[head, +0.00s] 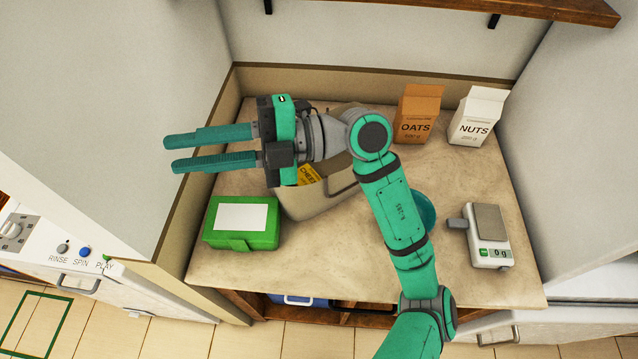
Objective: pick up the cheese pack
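The cheese pack (311,175) is yellow-orange with dark lettering that reads "CHEE". Only a part of it shows, just right of and below my gripper's body, which hides the rest. It shows against a beige container (318,207) under my arm; I cannot tell how deep it sits in it. My gripper (169,155) points left, with its two long green fingers apart and nothing between them. The fingers reach past the cheese pack to the left and are clear of it.
A green box (241,222) with a white label stands front left. An oats carton (417,113) and a nuts carton (478,115) stand at the back right. A scale (487,235) is at the right, and a teal round item (424,210) is partly behind my arm. Walls enclose the counter.

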